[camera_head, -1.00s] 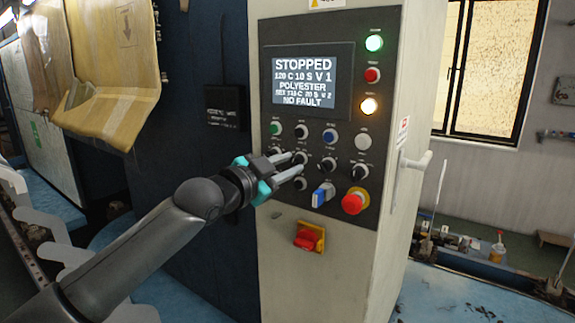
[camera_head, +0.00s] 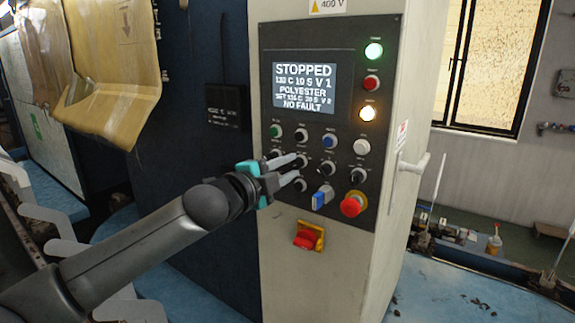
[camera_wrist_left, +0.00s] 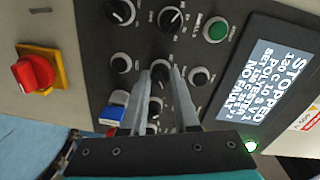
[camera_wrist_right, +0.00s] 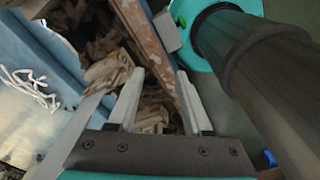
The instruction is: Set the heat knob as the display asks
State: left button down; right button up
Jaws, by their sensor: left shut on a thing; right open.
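The display (camera_head: 304,88) on the control panel reads STOPPED, 130 C 10 S V 1, POLYESTER, a blurred SET line ending in 20 S V 2, and NO FAULT. My left gripper (camera_head: 298,170) is at the panel, left of centre, among the black knobs. In the left wrist view its fingers (camera_wrist_left: 166,88) are shut on a black knob (camera_wrist_left: 157,76), which they partly hide. The knob's label cannot be read. My right gripper (camera_wrist_right: 162,98) shows only in its own wrist view, open and empty, away from the panel.
Beside the held knob are other knobs, a blue switch (camera_head: 322,197) and a red emergency button (camera_head: 353,204). A red rotary switch (camera_head: 308,236) on a yellow plate sits below. A pale handle (camera_head: 413,164) sticks out from the cabinet's right side.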

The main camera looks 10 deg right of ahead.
dwell(0.4)
pick_arm(q)
jog(key=c, duration=0.7)
grip_release()
jog(key=shift+o, duration=0.2)
jog(key=shift+a, duration=0.1)
jog(key=b+v, duration=0.3)
jog(key=v, duration=1.2)
jog(key=shift+s, duration=0.2)
jog(key=shift+f, duration=0.1)
